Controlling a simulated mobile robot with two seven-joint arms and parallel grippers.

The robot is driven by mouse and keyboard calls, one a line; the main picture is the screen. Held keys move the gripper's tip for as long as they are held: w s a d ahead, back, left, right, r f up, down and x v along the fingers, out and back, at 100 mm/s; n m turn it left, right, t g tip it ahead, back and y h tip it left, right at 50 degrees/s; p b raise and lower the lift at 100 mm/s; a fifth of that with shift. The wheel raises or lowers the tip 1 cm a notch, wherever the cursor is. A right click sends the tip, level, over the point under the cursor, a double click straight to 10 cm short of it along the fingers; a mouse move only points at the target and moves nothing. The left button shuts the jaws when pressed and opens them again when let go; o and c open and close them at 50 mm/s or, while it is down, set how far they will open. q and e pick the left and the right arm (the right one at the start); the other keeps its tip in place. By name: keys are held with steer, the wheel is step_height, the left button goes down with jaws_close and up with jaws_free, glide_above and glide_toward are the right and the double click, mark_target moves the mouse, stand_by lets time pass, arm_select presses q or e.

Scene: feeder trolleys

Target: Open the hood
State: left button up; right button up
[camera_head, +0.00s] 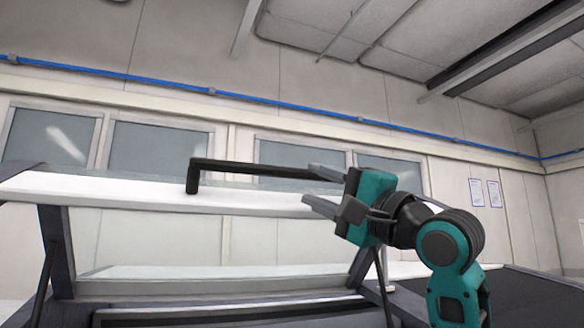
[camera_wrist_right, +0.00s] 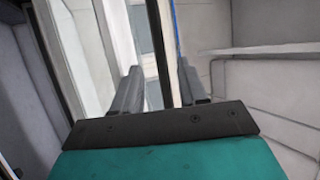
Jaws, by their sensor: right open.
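The hood (camera_head: 120,190) is a long pale panel across the left and middle of the head view. A dark bar handle (camera_head: 265,169) with a bent left end runs along its upper side. My right gripper (camera_head: 309,185) is open at the handle's right end, its fingers pointing left. In the right wrist view, the dark bar (camera_wrist_right: 164,50) runs between the two open fingers (camera_wrist_right: 162,88); contact cannot be told. The handle's right end is hidden behind the gripper. My left gripper is not in view.
Dark side posts (camera_head: 57,250) and thin rods stand below the hood, with a lower pale ledge (camera_head: 200,272) between them. A dark surface (camera_head: 530,298) lies at the lower right. A windowed wall (camera_head: 240,225) stands behind. Space above the handle looks clear.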

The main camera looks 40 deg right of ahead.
mark_target(291, 175)
steer(key=p+x, duration=0.1)
steer(key=x, duration=0.5)
steer(key=shift+w+r+p, duration=0.15)
steer(key=shift+w+p, duration=0.15)
steer(key=shift+w, duration=0.05)
jaws_close()
